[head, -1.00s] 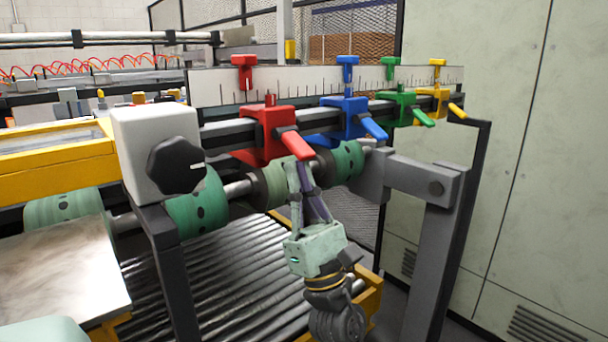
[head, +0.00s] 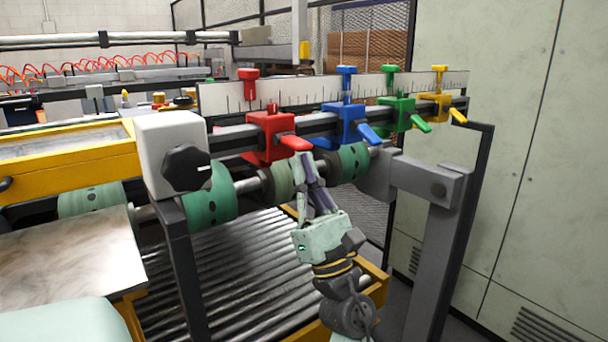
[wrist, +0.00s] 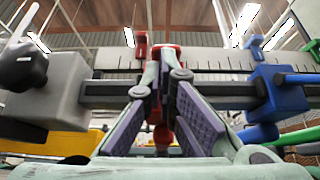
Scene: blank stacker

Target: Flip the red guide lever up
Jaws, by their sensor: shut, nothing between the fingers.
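The red guide (head: 268,136) sits on the black rail in front of the ruler. Its red lever (head: 296,143) sticks out to the right, close to level with only a slight downward slant. My gripper (head: 303,163) is below the lever, pointing up, shut and empty. Its fingertips are just under the lever's outer end; I cannot tell whether they touch it. In the wrist view my fingers (wrist: 166,65) stand in front of the red guide (wrist: 180,52) and hide most of it and its lever.
The blue guide (head: 346,125), green guide (head: 396,115) and yellow guide (head: 434,107) stand farther right on the rail, their levers slanting down. A white box with a black knob (head: 186,168) is at left. Green rollers (head: 209,195) lie below the rail. A grey bracket (head: 424,178) is at right.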

